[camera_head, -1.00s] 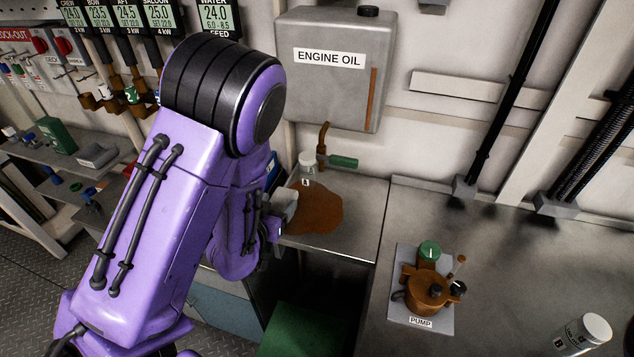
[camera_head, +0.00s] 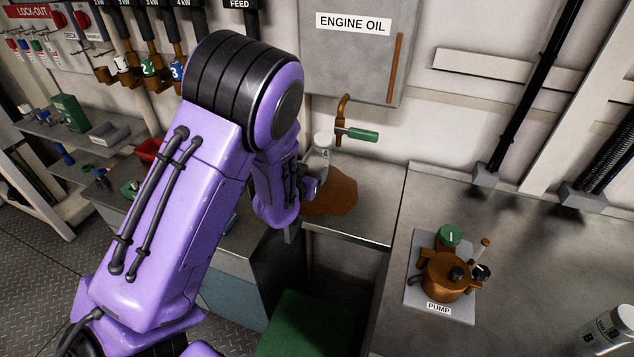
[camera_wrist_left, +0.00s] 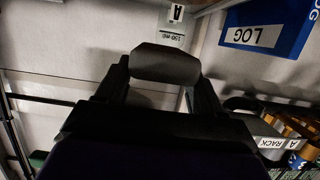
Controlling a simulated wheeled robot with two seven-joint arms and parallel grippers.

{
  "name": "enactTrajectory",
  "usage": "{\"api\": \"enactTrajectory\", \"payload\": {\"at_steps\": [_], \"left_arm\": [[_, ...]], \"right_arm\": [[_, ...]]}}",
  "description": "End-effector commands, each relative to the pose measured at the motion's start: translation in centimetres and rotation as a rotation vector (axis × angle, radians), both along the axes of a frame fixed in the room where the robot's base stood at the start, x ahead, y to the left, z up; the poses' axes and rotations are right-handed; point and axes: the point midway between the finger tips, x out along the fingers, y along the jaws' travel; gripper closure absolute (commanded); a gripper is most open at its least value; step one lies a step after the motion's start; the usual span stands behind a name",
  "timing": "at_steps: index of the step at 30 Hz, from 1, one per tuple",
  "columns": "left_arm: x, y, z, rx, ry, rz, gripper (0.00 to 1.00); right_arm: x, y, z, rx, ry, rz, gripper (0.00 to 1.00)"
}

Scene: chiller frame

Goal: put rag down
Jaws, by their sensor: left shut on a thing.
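The rag (camera_wrist_left: 165,63) is a dark grey, rounded block in the left wrist view. It sits between the two dark fingers of my left gripper (camera_wrist_left: 165,80), which is shut on it. In the head view my purple left arm hides most of this gripper and the rag; only a small grey piece shows below the wrist, by the left edge of the counter (camera_head: 380,215). A brown oil patch (camera_head: 333,193) lies on that counter, just right of my left wrist. My right gripper is not in view.
An engine oil tank (camera_head: 355,60) hangs on the wall, with a green-handled tap (camera_head: 362,134) above a clear jar (camera_head: 322,145). A blue log book (camera_wrist_left: 268,35) shows in the wrist view.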

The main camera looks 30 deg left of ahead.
Motion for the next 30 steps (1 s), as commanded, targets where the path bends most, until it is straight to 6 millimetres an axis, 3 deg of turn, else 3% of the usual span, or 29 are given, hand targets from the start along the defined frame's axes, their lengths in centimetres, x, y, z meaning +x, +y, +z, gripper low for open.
{"api": "enactTrajectory", "payload": {"at_steps": [3,9,13,29,30], "left_arm": [[1.9,0.1,-2.3,-0.001,0.003,-0.001,0.67],[3.7,0.2,-4.6,-0.001,0.002,-0.001,0.67],[3.7,0.2,-7.0,0.000,0.003,0.000,0.67],[3.7,0.2,-8.4,0.000,-0.001,-0.001,0.67],[3.7,0.2,-8.2,0.000,0.000,-0.001,0.20]], "right_arm": [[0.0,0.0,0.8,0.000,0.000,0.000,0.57],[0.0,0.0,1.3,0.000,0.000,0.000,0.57],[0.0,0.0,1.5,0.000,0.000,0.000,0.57],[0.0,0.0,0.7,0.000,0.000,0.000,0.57],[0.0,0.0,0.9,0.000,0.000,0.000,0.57]]}}
